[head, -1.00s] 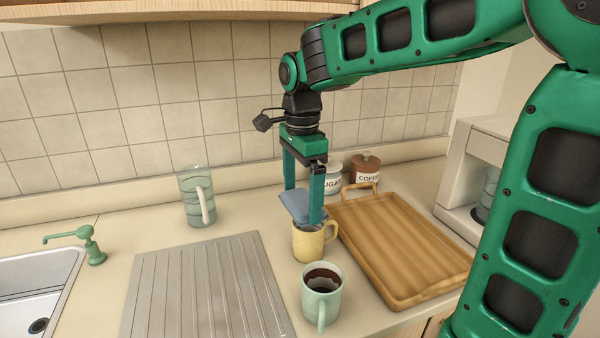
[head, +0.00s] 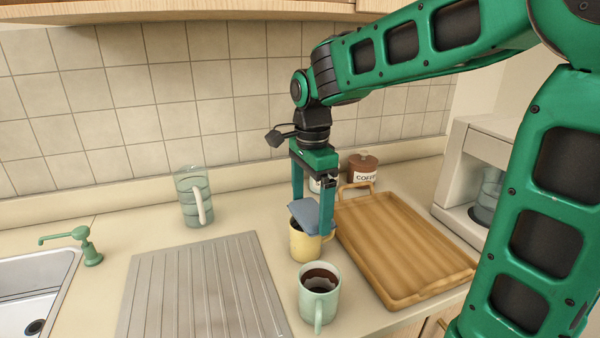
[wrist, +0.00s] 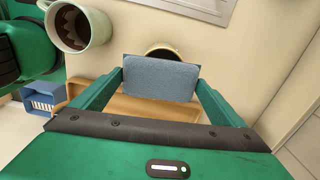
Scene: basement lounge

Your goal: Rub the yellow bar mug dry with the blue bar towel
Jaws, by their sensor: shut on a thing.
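The yellow bar mug (head: 305,246) stands upright on the counter, between the ribbed drainboard and the wooden tray. My gripper (head: 311,217) is shut on the blue bar towel (head: 313,214), a flat folded pad, and holds it at the mug's rim. The towel covers part of the mug's mouth; I cannot tell whether it touches. In the wrist view the towel (wrist: 161,78) spans between my two fingers, and only the far part of the mug's rim (wrist: 164,50) shows behind it.
A pale green mug (head: 319,294) with dark contents stands in front of the yellow mug. The wooden tray (head: 405,245) lies to the right, the metal drainboard (head: 200,290) to the left. A glass pitcher (head: 188,197) and a coffee canister (head: 363,170) stand at the back.

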